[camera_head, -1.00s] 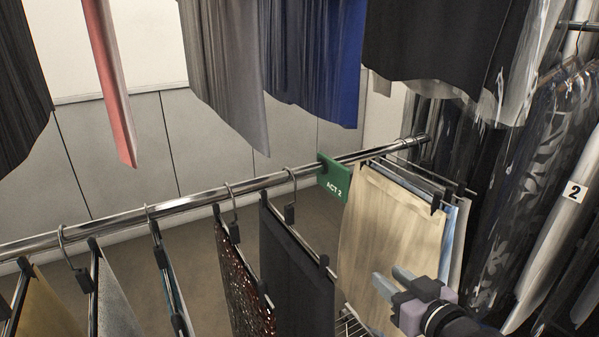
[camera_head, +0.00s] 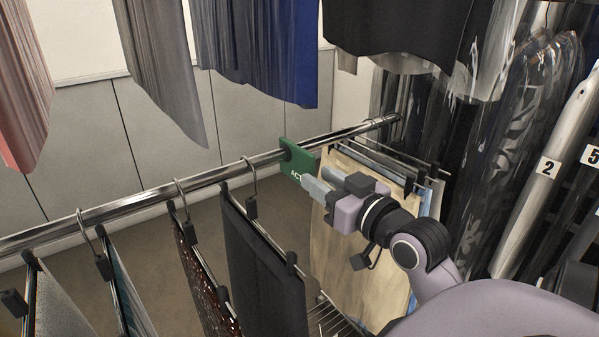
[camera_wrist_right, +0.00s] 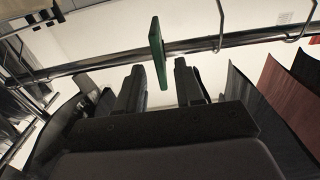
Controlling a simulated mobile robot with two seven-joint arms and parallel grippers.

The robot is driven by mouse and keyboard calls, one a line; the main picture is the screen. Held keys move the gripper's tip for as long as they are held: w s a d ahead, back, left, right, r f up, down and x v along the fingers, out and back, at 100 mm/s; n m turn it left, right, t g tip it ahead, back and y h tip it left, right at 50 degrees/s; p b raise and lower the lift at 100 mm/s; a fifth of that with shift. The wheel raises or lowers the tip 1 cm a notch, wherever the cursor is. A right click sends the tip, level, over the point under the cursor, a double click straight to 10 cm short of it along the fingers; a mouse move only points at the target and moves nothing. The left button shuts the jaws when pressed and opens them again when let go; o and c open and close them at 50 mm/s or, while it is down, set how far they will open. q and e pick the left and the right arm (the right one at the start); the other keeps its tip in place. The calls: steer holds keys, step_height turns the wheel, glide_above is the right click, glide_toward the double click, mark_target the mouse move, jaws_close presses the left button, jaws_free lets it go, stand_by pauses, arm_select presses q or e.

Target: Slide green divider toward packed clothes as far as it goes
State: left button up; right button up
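The green divider (camera_head: 299,165), lettered "ACT", hangs on the metal rail (camera_head: 150,198) just left of the packed clothes (camera_head: 345,254), a tight group with a beige garment in front. My right gripper (camera_head: 314,188) is at the divider's lower right edge in the head view and hides part of its lettering. In the right wrist view the divider (camera_wrist_right: 157,54) stands edge-on beyond the gap between the two open fingers (camera_wrist_right: 166,88). Its lower end reaches toward that gap; I cannot tell whether it touches a finger. My left gripper is not in view.
A dark garment (camera_head: 262,272) hangs left of the divider, with more spaced hangers further left. Bare rail lies between the divider and the nearest left hanger. Clothes hang overhead, and plastic-covered garments (camera_head: 455,165) stand at the right.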

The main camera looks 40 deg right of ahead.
mark_target(303, 168)
steer(key=shift+w+d+b, duration=0.2)
steer(key=shift+w, duration=1.3)
steer(key=shift+w+d+b, duration=0.15)
steer(key=shift+w+d, duration=0.05)
steer(key=shift+w, duration=1.3)
jaws_close()
